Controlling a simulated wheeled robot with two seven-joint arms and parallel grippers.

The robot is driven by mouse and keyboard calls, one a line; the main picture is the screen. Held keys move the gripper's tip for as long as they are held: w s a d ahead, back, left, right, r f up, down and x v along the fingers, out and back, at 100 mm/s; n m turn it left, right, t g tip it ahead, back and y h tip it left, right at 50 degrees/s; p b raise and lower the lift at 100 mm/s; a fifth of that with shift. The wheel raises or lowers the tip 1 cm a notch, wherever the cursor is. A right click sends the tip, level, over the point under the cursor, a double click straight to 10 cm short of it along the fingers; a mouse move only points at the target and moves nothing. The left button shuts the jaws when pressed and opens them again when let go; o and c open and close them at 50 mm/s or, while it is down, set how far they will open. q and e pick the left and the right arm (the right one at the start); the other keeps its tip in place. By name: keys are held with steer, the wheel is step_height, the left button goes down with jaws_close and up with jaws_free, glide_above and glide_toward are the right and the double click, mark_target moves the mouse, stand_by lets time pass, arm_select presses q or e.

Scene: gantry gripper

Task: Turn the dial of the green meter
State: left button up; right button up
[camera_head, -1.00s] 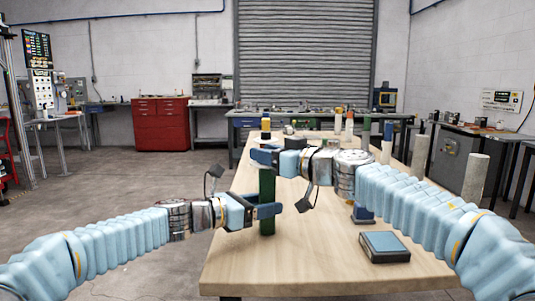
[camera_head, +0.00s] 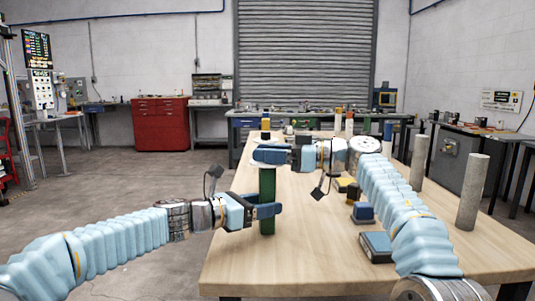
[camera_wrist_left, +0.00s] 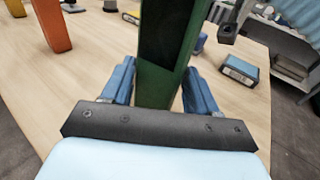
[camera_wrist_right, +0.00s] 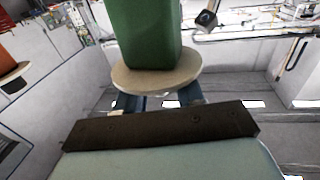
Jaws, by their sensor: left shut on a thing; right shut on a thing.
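The green meter (camera_head: 267,185) is a tall green post standing upright near the left side of the wooden table. My left gripper (camera_head: 268,211) is shut on its lower part; the left wrist view shows the green body (camera_wrist_left: 165,60), with a dark face, between the blue fingers. My right gripper (camera_head: 268,155) is at the top of the post. In the right wrist view, the beige round dial (camera_wrist_right: 155,80) sits against the end of the green body (camera_wrist_right: 146,35), with blue fingers at it. The fingers' contact with the dial is partly hidden by the disc.
A blue-grey box (camera_head: 378,247) and a smaller blue object (camera_head: 362,213) lie on the table (camera_head: 290,270) right of the meter. Grey cylinders (camera_head: 472,192) stand at the right. An orange post (camera_wrist_left: 52,25) shows in the left wrist view. The front table area is clear.

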steer(key=shift+s+n+g, duration=0.15)
steer(key=shift+n+g, duration=0.15)
steer(key=shift+g, duration=0.2)
steer(key=o, duration=0.9)
steer(key=shift+o, duration=0.2)
steer(key=shift+d, duration=0.1)
steer(key=s+d, duration=0.1)
steer(key=d, duration=1)
steer(key=shift+s+d, duration=0.25)
steer(key=shift+d, duration=0.05)
